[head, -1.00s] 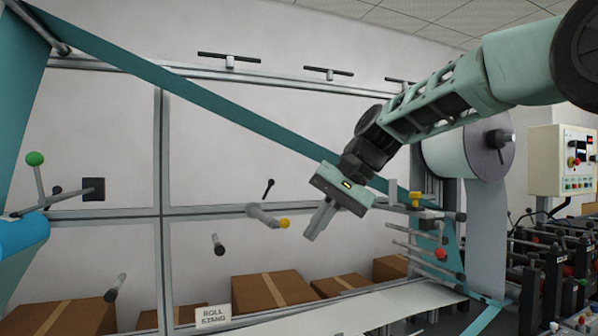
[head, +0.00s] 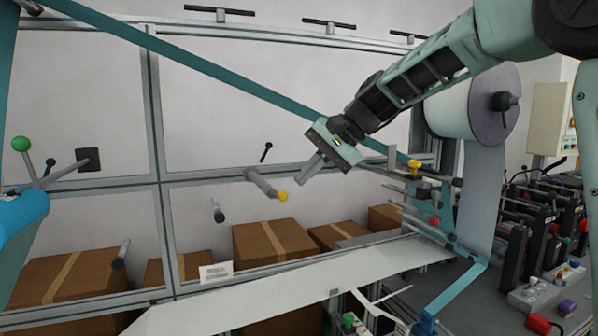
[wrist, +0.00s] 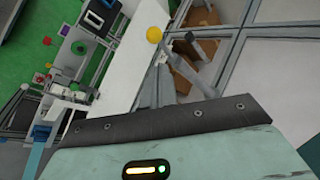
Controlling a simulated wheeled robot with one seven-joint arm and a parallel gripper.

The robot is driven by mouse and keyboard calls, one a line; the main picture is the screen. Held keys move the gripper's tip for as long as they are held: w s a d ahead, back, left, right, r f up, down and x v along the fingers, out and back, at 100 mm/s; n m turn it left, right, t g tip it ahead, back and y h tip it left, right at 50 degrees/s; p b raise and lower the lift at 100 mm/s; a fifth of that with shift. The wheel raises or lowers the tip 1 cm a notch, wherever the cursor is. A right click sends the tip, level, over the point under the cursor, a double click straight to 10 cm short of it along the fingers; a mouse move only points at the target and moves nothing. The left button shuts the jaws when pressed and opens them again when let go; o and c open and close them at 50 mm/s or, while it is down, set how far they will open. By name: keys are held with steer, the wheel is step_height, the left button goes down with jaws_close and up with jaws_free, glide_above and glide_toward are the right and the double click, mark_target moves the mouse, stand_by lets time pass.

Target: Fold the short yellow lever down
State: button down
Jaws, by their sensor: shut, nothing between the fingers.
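A short grey lever (head: 262,182) with a yellow ball tip (head: 283,196) sticks out from the frame behind the machine, angled down to the right in the head view. Its yellow ball also shows in the wrist view (wrist: 155,34), beyond my fingers. My gripper (head: 301,182) is shut and empty, its fingertips pointing down-left just right of and slightly above the ball. I see a small gap in the head view; depth between them is hard to judge. A smaller yellow knob (head: 415,164) sits on a bracket to the right.
A black-tipped rod (head: 266,152) is above the lever and a grey peg (head: 217,210) left of it. A teal web (head: 230,78) slants behind my arm. A large white roll (head: 450,108) stands right. Cardboard boxes (head: 272,240) lie below.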

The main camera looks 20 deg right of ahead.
mark_target(279, 196)
steer(key=shift+s+a+f+p, duration=0.2)
steer(key=shift+s+a+f, duration=0.1)
steer(key=shift+a, duration=0.25)
steer(key=shift+s+a+f+p, duration=0.15)
steer(key=shift+s+a+f, duration=0.1)
steer(key=shift+a, duration=0.3)
steer(key=f+t+b, duration=0.1)
steer(key=b, duration=0.5)
steer(key=s+f+n+t+b, duration=0.1)
steer(key=b, duration=0.5)
steer(key=shift+f+t, duration=0.2)
steer(key=shift+t, duration=0.1)
steer(key=shift+b, duration=0.35)
steer(key=shift+r, duration=0.3)
